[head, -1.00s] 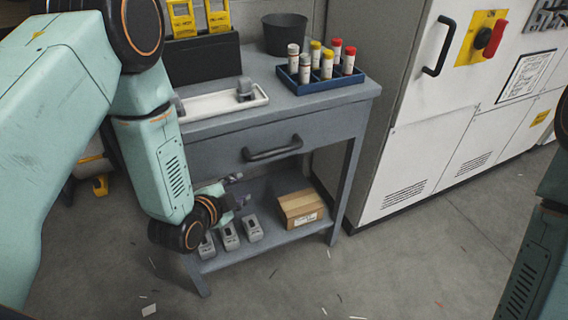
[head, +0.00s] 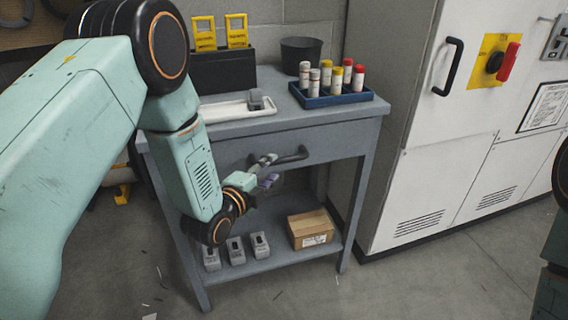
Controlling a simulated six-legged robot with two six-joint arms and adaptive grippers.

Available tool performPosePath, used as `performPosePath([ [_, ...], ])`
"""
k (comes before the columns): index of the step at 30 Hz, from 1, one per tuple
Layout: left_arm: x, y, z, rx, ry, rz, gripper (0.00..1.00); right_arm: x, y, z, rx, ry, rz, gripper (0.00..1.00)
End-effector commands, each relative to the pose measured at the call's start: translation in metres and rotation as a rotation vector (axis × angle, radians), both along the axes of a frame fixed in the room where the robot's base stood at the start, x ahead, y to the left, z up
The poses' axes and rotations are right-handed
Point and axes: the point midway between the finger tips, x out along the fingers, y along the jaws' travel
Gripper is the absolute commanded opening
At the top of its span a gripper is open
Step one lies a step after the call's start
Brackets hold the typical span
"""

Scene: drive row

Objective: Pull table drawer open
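The grey work table (head: 225,127) has one drawer (head: 345,143) under its top, and its front looks flush with the frame. A dark bar handle (head: 291,157) runs across the drawer front. My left gripper (head: 270,171) is at the left part of the handle, with its fingers spread apart and nothing seen between them. Its upper finger overlaps the handle's left end in the picture; I cannot tell whether they touch. My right gripper is out of view; only part of my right arm shows at the right edge.
On the tabletop are a white tray (head: 222,112), a blue rack (head: 330,99) of capped tubes and a black bin (head: 301,54). The lower shelf holds a cardboard box (head: 310,229) and several grey units (head: 236,250). A white cabinet (head: 425,180) stands close on the right.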

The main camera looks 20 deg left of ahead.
Motion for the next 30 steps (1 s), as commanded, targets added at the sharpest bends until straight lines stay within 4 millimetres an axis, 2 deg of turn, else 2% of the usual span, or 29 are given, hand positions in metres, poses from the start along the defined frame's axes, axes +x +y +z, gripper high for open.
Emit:
performPosePath([
  [6,0.035,-0.007,-0.007,0.0,-0.001,-0.002,0.39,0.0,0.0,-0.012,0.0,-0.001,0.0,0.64],
  [12,0.057,-0.013,-0.01,-0.001,0.001,-0.001,0.39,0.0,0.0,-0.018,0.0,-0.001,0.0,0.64],
  [24,0.063,-0.017,-0.01,-0.003,0.003,0.0,0.39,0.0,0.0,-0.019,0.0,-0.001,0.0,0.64],
  [30,0.062,-0.016,-0.01,-0.002,0.003,0.001,0.22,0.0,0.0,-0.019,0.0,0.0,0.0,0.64],
])
